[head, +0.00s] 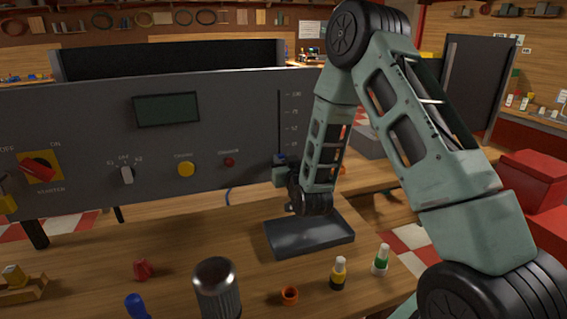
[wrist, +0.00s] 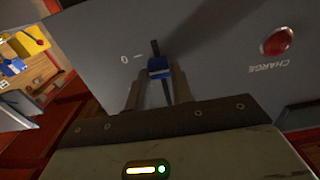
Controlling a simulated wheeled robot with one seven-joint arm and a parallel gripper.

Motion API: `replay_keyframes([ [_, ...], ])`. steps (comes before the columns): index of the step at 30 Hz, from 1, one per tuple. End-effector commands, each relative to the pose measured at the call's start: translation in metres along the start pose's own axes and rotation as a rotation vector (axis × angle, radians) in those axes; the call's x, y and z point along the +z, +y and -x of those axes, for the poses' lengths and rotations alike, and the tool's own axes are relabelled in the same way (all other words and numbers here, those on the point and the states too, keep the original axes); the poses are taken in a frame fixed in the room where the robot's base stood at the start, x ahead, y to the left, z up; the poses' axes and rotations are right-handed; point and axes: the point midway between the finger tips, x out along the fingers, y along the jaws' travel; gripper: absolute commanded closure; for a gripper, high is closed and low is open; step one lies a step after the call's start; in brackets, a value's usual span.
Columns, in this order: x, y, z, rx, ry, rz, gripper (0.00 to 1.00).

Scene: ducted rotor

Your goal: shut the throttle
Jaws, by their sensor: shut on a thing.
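The throttle is a slider in a dark vertical slot (head: 279,120) on the grey control panel (head: 60,130), with a scale beside it. Its blue knob (wrist: 159,67) sits close to the 0 mark in the wrist view, where the panel lettering appears upside down. A short length of slot shows past the knob on the 0 side. My gripper (wrist: 158,80) is shut on the knob, one finger on each side. In the head view my gripper (head: 281,172) is at the low end of the slot and mostly covers the knob.
The panel carries a yellow button (head: 186,169), a red charge button (wrist: 277,41), a selector (head: 127,175) and a red starter switch (head: 38,169). A dark tray (head: 310,236) lies on the bench below my gripper. Small bottles (head: 381,260) and a knurled cylinder (head: 217,288) stand nearer.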

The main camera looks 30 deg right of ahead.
Motion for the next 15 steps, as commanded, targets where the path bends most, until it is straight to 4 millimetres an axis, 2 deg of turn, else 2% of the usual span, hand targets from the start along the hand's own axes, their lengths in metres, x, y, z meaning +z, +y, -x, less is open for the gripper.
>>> replay_keyframes([
  [1,0.011,0.000,0.001,0.000,-0.005,0.001,1.00],
  [3,0.016,0.000,0.001,0.000,-0.005,0.001,1.00],
  [15,0.023,0.000,0.001,0.000,-0.010,0.000,1.00],
])
